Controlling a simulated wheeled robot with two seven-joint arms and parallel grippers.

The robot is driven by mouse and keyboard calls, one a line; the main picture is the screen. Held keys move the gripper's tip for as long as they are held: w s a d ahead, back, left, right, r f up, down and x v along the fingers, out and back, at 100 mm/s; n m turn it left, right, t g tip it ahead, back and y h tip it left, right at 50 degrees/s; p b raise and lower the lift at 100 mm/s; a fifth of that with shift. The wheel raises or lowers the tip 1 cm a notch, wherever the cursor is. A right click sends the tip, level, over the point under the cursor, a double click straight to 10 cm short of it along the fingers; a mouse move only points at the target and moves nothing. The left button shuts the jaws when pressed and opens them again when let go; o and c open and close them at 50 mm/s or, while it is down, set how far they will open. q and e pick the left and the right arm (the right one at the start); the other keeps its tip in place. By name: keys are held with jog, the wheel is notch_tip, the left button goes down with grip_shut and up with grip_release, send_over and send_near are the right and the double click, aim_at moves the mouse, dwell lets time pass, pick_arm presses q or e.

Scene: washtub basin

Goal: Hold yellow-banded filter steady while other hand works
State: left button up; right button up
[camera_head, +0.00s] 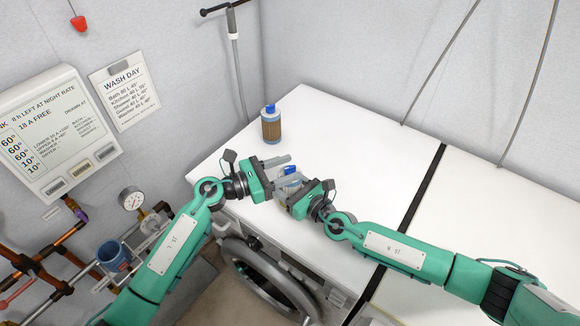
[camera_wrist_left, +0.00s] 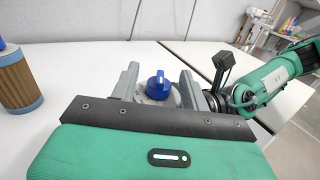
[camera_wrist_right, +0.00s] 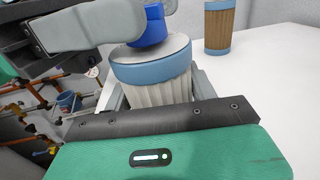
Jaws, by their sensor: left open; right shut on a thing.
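The held filter (camera_wrist_right: 150,88) has a white pleated body, a blue band and a blue cap (camera_wrist_left: 158,88); I see no yellow band on it. My right gripper (camera_head: 284,190) is shut on its body above the white top, and the filter stands about upright. My left gripper (camera_head: 286,170) is open, with its fingers on either side of the blue cap in the left wrist view. In the right wrist view a grey left finger reaches across close to the cap. I cannot tell whether it touches. The filter's lower part is hidden.
A second filter (camera_head: 271,125), brown with blue bands and a blue cap, stands on the white top (camera_head: 330,120) behind the grippers. A dark seam (camera_head: 425,185) crosses the surface at right. A round machine door (camera_head: 262,280) hangs below. Pipes and a gauge (camera_head: 131,199) are at left.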

pick_arm(q)
jog(key=shift+w+d, duration=0.25)
jog(key=shift+d, duration=0.35)
jog(key=c, duration=0.9)
jog(key=shift+c, duration=0.2)
jog(key=shift+g, duration=0.3)
jog(key=m+g, duration=0.2)
jog(key=g, duration=0.1)
jog(key=m+g+h, duration=0.1)
jog(key=m+g, duration=0.1)
jog(key=g, duration=0.1)
jog(key=shift+w+m+h, duration=0.1)
jog(key=shift+m+h, duration=0.2)
jog(key=shift+m+g, duration=1.5)
jog(key=shift+g, duration=1.4)
